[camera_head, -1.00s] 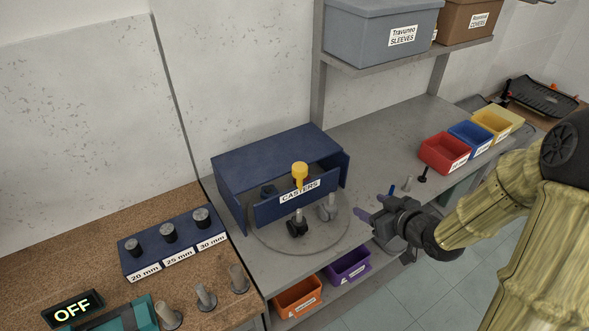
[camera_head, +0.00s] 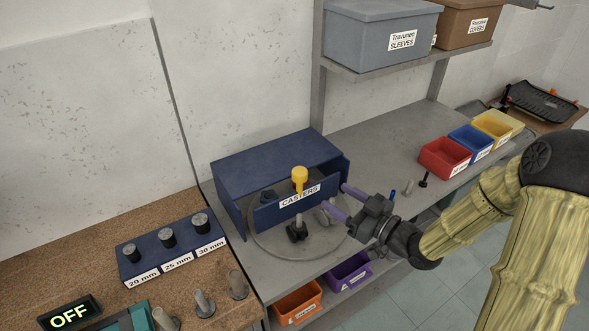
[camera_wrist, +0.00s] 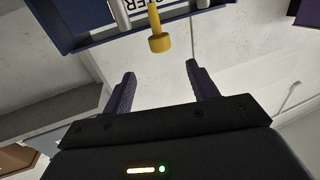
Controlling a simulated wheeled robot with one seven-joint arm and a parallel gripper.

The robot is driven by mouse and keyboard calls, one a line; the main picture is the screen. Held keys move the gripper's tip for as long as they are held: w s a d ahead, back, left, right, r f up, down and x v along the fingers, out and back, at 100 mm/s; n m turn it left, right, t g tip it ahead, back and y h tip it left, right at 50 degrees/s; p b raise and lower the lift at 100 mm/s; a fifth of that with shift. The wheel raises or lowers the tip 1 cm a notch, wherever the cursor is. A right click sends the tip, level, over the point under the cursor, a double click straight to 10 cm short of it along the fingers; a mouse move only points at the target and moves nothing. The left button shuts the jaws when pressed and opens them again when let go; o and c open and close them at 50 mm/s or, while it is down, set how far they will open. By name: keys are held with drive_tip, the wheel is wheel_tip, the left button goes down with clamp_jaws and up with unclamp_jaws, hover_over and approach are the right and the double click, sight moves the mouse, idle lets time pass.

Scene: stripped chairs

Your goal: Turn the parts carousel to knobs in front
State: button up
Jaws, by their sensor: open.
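The parts carousel is a grey round plate (camera_head: 262,241) inside a dark blue housing (camera_head: 275,162), with a blue divider labelled CASTERS (camera_head: 300,196) facing front. A yellow-headed handle (camera_head: 300,178) stands up at the divider; it also shows in the wrist view (camera_wrist: 159,42). A black caster (camera_head: 297,231) sits on the front of the plate; a grey caster beside it is mostly hidden by a finger. My gripper (camera_head: 335,198), with purple fingers, is open and empty at the plate's right side. In the wrist view, the handle's head lies just beyond the open fingertips (camera_wrist: 160,72), apart from them.
Red (camera_head: 444,157), blue (camera_head: 470,141) and yellow (camera_head: 497,126) bins stand at the right of the grey bench. Orange (camera_head: 298,303) and purple (camera_head: 349,273) bins sit below. A block of black knobs (camera_head: 172,250) stands left. A shelf with boxes (camera_head: 380,35) hangs above.

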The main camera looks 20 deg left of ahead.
sight(295, 170)
drive_tip(key=p+x, duration=0.3)
drive_tip(key=x, duration=1.2)
drive_tip(key=shift+w+a, duration=0.1)
drive_tip(key=shift+c, duration=0.5)
clamp_jaws()
drive_tip(key=shift+w, duration=0.1)
